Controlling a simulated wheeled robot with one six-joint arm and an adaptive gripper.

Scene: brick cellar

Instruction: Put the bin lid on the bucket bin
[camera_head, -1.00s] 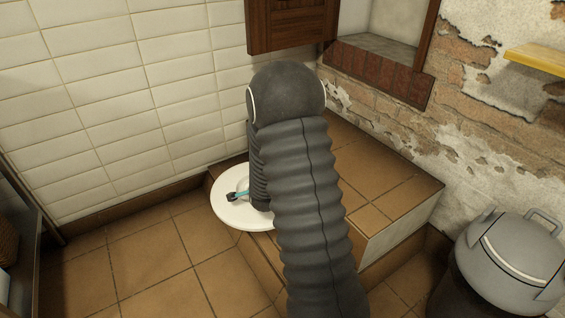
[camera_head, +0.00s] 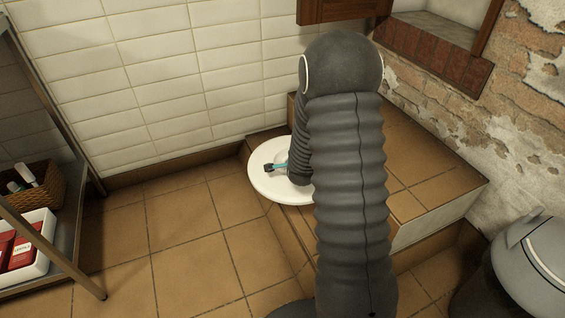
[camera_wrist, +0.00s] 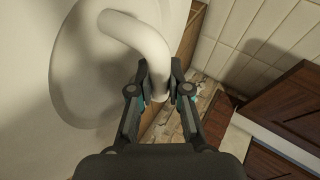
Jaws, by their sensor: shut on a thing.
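A white round bin lid (camera_head: 270,188) shows left of my arm in the head view, held over the corner of a tiled step. In the wrist view the lid (camera_wrist: 82,75) fills the left side, with its curved white handle (camera_wrist: 145,38). My gripper (camera_wrist: 160,75) is shut on that handle. In the head view my gripper (camera_head: 274,167) shows as a small dark and teal piece over the lid, and my arm hides part of the lid. No open bucket bin can be made out clearly.
A grey rounded container (camera_head: 535,265) stands at the right edge, partly cut off. The tiled step (camera_head: 430,185) runs along the brick wall. A metal shelf (camera_head: 62,250) with a basket (camera_head: 38,195) and white tray (camera_head: 30,262) stands left. The floor (camera_head: 185,250) between is clear.

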